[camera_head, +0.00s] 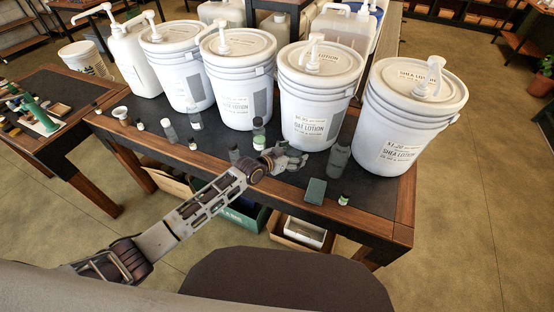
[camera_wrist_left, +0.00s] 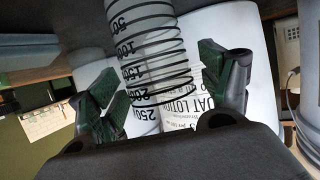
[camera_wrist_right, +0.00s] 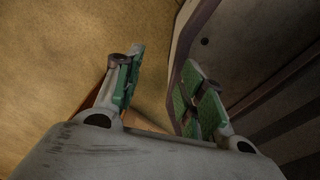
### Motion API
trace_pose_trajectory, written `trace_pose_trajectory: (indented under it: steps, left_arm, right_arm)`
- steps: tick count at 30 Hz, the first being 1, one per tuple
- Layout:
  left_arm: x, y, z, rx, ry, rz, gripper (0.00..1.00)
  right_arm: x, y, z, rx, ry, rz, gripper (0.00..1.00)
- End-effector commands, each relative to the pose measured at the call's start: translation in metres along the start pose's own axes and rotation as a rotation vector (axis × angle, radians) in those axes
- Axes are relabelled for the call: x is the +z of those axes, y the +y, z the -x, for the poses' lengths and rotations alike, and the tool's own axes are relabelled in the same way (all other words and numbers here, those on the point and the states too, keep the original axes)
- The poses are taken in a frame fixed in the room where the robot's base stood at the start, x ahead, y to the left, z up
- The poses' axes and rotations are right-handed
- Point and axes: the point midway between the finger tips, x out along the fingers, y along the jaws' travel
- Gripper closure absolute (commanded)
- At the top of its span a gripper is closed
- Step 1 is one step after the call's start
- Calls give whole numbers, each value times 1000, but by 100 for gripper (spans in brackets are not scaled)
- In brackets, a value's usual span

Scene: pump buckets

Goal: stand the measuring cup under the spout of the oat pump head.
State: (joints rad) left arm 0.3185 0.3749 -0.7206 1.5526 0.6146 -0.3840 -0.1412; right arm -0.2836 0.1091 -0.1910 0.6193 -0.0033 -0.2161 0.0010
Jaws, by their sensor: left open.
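The measuring cup (camera_wrist_left: 150,45), clear with black graduation marks, lies between the fingers of my left gripper (camera_wrist_left: 170,78) in the left wrist view. The fingers stand apart with gaps visible on both sides. In the head view my left gripper (camera_head: 288,160) is over the table's front part, before the oat bucket (camera_head: 312,118); the cup is hard to make out there. The oat pump head (camera_head: 315,50) is white and sits on that bucket's lid. An oat label (camera_wrist_left: 200,105) shows behind the cup. My right gripper (camera_wrist_right: 160,80) is open and empty, away from the buckets.
A shea bucket (camera_head: 408,105) stands right of the oat bucket, and other white pump buckets stand left. A grey bottle (camera_head: 340,155), a dark green box (camera_head: 315,191) and several small bottles stand near my left gripper. The table's front edge (camera_head: 370,228) is close.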

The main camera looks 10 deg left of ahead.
Motion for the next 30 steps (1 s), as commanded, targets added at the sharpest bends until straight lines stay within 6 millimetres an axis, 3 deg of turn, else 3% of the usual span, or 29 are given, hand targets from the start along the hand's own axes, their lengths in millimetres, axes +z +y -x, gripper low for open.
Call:
trace_pose_trajectory:
  steps: [13,30]
  left_arm:
    - [2,0,40,0,-3,0,21]
    - [1,0,100,-1,-2,0,21]
  right_arm:
    - [13,-4,3,-5,-15,0,60]
    - [-2,2,4,1,0,2,60]
